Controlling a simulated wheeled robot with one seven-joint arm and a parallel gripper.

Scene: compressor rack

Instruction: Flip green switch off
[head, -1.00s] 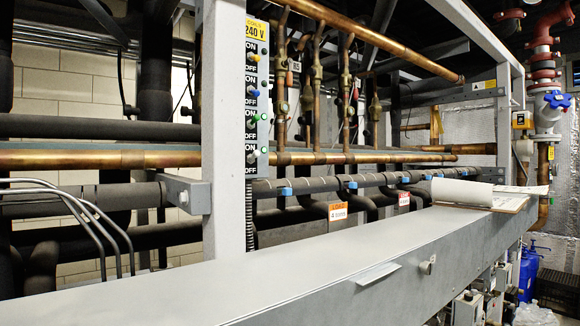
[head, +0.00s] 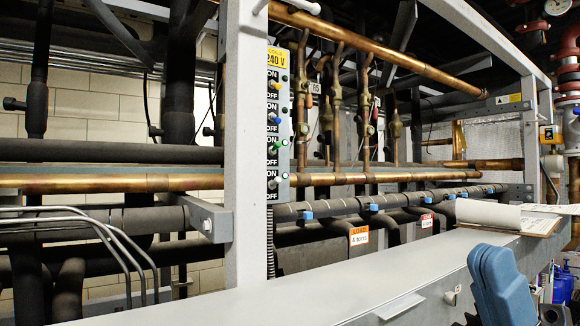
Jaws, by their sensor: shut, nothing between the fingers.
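The green switch (head: 279,146) is a small lever on the narrow grey switch panel (head: 278,110), left of centre in the head view. It sits third from the top, below a yellow and a blue switch and above a white one. Its lever seems to point up toward ON, but it is small. My gripper (head: 497,275) shows as blue ridged fingers at the bottom right edge. The fingers are together and empty, well to the right of and lower than the panel, touching nothing that I can see.
A grey frame post (head: 246,150) stands left of the panel. Copper pipes (head: 340,178) run behind it. The space in front of the panel is clear.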

